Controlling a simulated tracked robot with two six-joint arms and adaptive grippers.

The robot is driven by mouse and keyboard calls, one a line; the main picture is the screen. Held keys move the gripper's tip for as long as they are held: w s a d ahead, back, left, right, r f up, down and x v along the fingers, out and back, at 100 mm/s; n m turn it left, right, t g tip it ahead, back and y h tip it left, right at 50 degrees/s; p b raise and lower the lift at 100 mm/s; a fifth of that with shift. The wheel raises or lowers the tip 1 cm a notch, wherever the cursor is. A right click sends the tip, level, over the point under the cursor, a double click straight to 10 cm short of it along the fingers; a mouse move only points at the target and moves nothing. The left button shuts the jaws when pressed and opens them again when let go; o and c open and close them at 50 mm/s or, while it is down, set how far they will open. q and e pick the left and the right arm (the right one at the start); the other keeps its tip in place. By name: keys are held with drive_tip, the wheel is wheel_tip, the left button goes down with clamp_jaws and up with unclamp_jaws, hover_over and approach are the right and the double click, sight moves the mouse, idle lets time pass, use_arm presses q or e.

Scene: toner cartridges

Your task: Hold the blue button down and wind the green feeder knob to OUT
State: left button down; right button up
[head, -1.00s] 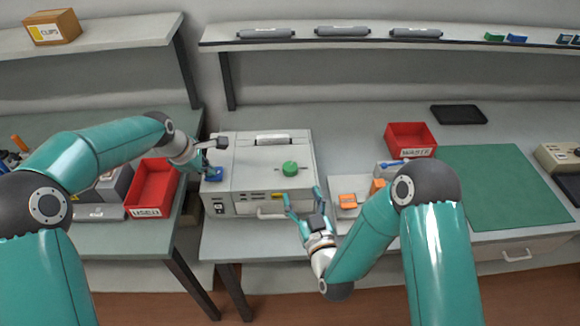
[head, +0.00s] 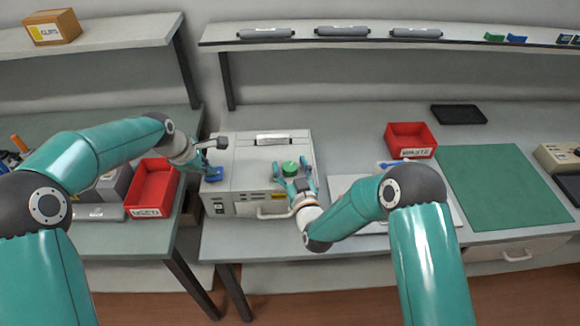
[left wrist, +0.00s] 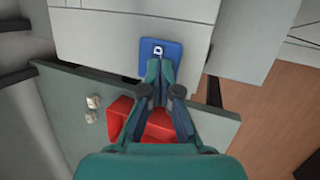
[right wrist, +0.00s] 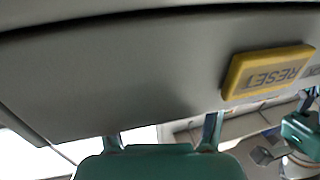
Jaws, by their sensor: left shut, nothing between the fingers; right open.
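The blue button (head: 215,175) is on the left front of the light grey machine (head: 240,150); it also shows in the left wrist view (left wrist: 174,50). My left gripper (head: 208,168) is shut and empty, its tips at the button's near edge in the left wrist view (left wrist: 160,64). I cannot tell whether the button is pressed down. The green knob (head: 290,167) stands on the machine's top, right of the middle. My right gripper (head: 292,174) is open, its fingers spread to either side of the knob in the head view. The right wrist view does not show the knob.
The right wrist view shows a yellow RESET piece (right wrist: 268,72) close by. A red USED bin (head: 152,188) lies left of the machine and a red WASTE bin (head: 410,140) right. A green mat (head: 500,185) covers the right side. A shelf (head: 350,44) holds dark cartridges.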

drive_tip(key=c, duration=1.2)
drive_tip(key=shift+o, duration=0.2)
drive_tip(key=shift+a+m+h, duration=0.2)
drive_tip(key=shift+m+h, duration=1)
drive_tip(key=shift+h, duration=0.6)
drive_tip(key=shift+d+m+h, duration=0.15)
drive_tip(key=shift+m+h, duration=1.05)
drive_tip(key=shift+h, duration=0.7)
drive_tip(key=o, duration=1.2)
drive_tip(key=shift+c, duration=0.2)
drive_tip(key=s+a, duration=0.2)
drive_tip(key=s, duration=0.9)
drive_tip(key=shift+s, duration=0.4)
drive_tip(key=shift+a, duration=0.1)
